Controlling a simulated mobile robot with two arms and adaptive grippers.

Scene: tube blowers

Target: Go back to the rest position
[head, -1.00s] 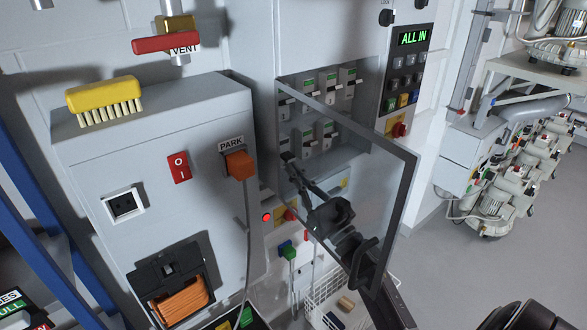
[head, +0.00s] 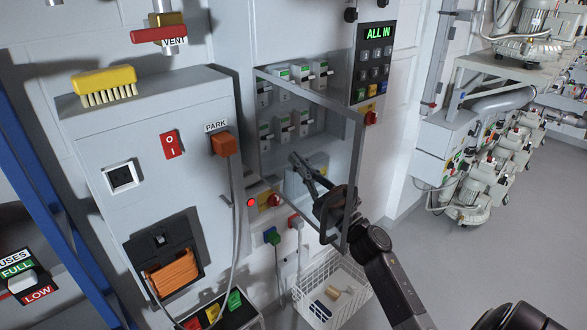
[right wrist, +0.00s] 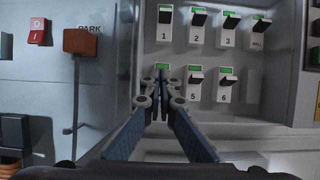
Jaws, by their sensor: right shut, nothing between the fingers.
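My right gripper (head: 296,160) is shut and empty in front of the switch cabinet, by the clear cabinet door (head: 330,135). Its wrist overlaps the door's right frame in the head view; I cannot tell whether they touch. In the right wrist view its closed fingertips (right wrist: 160,76) point at the bank of numbered switches, just left of switch 5 (right wrist: 194,84), and hide part of the unit there. I cannot tell whether they touch anything. My left gripper is not in view.
The grey box with the orange PARK plug (head: 224,144) stands left of the cabinet. A white wire basket (head: 335,295) lies below my right arm. A lit ALL IN panel (head: 376,55) is to the right. Open floor (head: 420,230) and pumps (head: 490,185) lie further right.

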